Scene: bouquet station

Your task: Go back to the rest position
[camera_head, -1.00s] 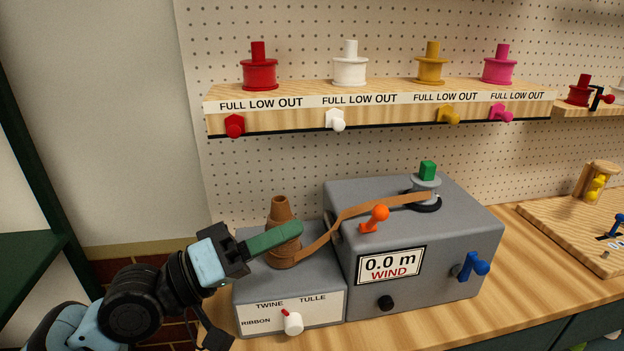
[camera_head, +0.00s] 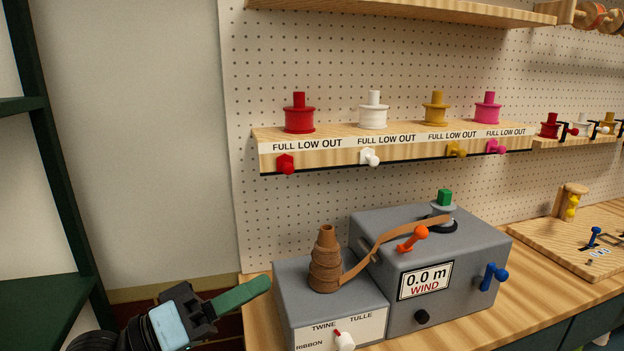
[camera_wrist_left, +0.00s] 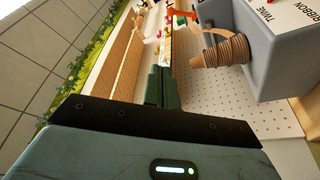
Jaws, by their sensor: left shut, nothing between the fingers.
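My left gripper (camera_head: 243,296) is at the lower left of the head view, its green fingers shut with nothing between them. It is apart from the grey winding machine (camera_head: 385,325), to the left of its selector box. In the left wrist view the shut fingers (camera_wrist_left: 162,86) point up the picture, with the machine's grey box (camera_wrist_left: 268,60) to their right. The brown twine cone (camera_head: 325,265) stands on the box, and a brown band runs from it to the green-topped spool (camera_head: 444,205). My right gripper is not in view.
A shelf (camera_head: 400,140) with red, white, yellow and pink spools hangs on the pegboard above the machine. A wooden board (camera_head: 590,245) lies on the bench at right. A dark green rack (camera_head: 45,170) stands at the left. Bare wall lies between rack and pegboard.

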